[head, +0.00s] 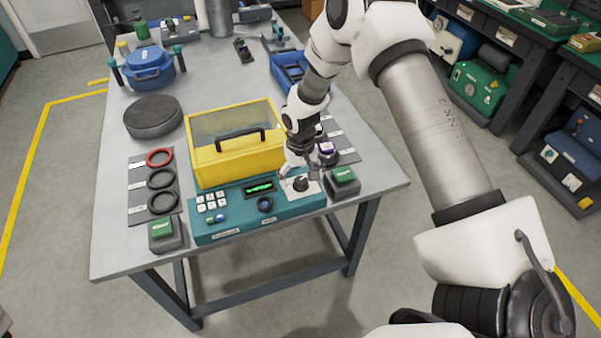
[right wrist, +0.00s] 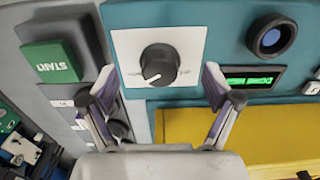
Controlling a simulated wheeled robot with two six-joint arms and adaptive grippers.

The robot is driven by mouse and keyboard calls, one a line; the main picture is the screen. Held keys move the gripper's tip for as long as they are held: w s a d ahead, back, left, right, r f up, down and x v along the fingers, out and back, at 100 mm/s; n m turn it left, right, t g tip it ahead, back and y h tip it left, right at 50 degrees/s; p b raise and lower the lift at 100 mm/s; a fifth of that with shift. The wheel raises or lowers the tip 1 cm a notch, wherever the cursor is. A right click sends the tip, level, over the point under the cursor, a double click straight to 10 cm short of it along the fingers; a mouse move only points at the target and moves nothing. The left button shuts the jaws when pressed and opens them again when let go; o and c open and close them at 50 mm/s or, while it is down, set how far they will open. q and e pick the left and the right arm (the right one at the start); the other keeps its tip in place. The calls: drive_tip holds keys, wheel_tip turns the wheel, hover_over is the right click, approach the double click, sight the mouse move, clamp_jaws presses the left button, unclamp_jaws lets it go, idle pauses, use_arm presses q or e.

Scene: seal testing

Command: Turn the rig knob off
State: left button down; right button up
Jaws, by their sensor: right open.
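The rig knob (head: 300,184) is a black round knob on a white plate at the right end of the teal control panel (head: 232,228). In the right wrist view the knob (right wrist: 159,64) shows a pale pointer line, and its white plate (right wrist: 190,42) carries small print too blurred to read. My right gripper (head: 298,176) is over the knob in the head view. In the right wrist view its two fingers (right wrist: 158,85) are spread, one on each side of the knob, with a gap to it. My left gripper is not in view.
A second green button (head: 161,230) stands at the left. A yellow box (head: 240,160) with a clear lid stands behind the panel. Seal rings (head: 161,179) lie at the left.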

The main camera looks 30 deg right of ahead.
drive_tip(key=shift+f, duration=0.25)
